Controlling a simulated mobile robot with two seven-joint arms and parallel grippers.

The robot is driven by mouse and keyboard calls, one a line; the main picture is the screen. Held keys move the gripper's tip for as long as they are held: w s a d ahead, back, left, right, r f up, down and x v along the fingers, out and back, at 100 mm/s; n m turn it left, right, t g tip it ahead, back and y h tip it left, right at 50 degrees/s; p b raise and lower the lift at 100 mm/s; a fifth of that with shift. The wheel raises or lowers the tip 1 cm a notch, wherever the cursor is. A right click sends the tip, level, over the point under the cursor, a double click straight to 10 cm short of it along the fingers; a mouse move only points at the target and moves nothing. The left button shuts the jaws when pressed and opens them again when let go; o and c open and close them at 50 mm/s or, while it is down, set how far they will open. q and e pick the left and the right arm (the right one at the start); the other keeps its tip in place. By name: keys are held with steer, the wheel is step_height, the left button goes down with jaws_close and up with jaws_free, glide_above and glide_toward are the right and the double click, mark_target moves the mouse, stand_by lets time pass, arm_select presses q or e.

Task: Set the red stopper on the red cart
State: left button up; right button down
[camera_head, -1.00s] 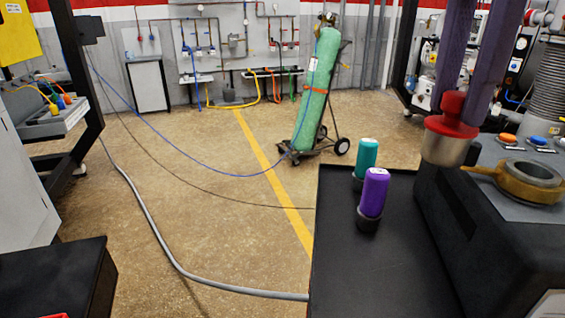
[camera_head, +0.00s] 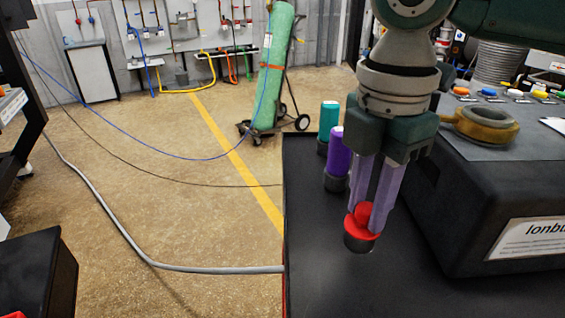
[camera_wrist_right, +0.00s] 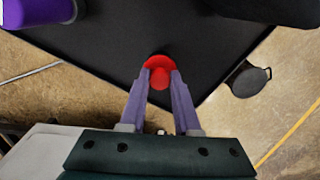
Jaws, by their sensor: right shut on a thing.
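The red stopper (camera_head: 361,222) has a red knob and flange over a dark grey base. My right gripper (camera_head: 366,210) points down, its purple fingers shut on the red knob. The stopper is upright at the black top of the cart (camera_head: 320,285), in front of the purple stopper; I cannot tell whether its base touches the surface. A thin red edge (camera_head: 284,250) shows along the cart's left side. In the right wrist view, the red stopper (camera_wrist_right: 159,72) sits between the fingertips over the black top. My left gripper is not in view.
A purple stopper (camera_head: 337,152) and a teal stopper (camera_head: 329,118) stand on the cart behind. A large dark box (camera_head: 480,220) with a brass ring (camera_head: 487,122) stands to the right. The cart's front left is clear. A grey hose (camera_head: 125,240) lies on the floor.

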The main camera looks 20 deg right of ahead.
mark_target(367, 208)
steer(key=shift+f, duration=1.4)
steer(key=c, duration=0.6)
jaws_free()
steer(key=shift+f, duration=0.1)
